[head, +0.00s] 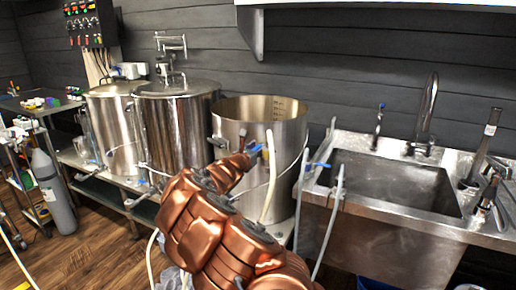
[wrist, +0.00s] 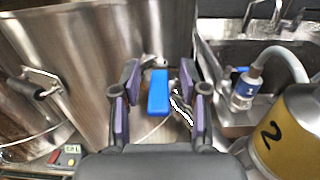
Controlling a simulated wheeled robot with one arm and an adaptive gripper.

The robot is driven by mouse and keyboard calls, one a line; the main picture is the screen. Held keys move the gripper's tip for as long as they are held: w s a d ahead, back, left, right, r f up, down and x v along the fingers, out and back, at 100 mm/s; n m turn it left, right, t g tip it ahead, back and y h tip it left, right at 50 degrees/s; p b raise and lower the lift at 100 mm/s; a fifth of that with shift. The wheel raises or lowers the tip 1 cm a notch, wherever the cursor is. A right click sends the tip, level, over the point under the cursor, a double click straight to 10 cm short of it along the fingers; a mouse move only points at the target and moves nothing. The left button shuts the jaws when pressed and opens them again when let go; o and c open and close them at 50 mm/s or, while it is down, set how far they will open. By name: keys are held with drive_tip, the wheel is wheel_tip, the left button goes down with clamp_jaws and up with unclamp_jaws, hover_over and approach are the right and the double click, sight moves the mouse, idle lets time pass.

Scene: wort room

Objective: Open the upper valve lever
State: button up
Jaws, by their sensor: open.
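A blue valve lever (wrist: 158,92) lies between the fingers of my gripper (wrist: 159,82) in the wrist view. The lever points lengthwise along the picture, with its far end near a small metal fitting. My gripper is open, with one purple-padded finger on each side and a visible gap to the lever on both sides. In the head view my gripper (head: 246,158) is in front of the open steel kettle (head: 235,122), and a bit of the blue lever (head: 255,149) shows beside it. Most of the valve body is hidden behind the gripper.
A pale hose (head: 268,185) hangs close to the right of my gripper. A steel sink (head: 390,180) with taps stands to the right. Two lidded kettles (head: 178,120) stand left. A yellow-labelled container marked 2 (wrist: 285,135) is near the right side in the wrist view.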

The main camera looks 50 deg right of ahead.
drive_tip(key=v, duration=1.1)
drive_tip(key=shift+s+a, duration=0.15)
drive_tip(key=shift+a, duration=0.2)
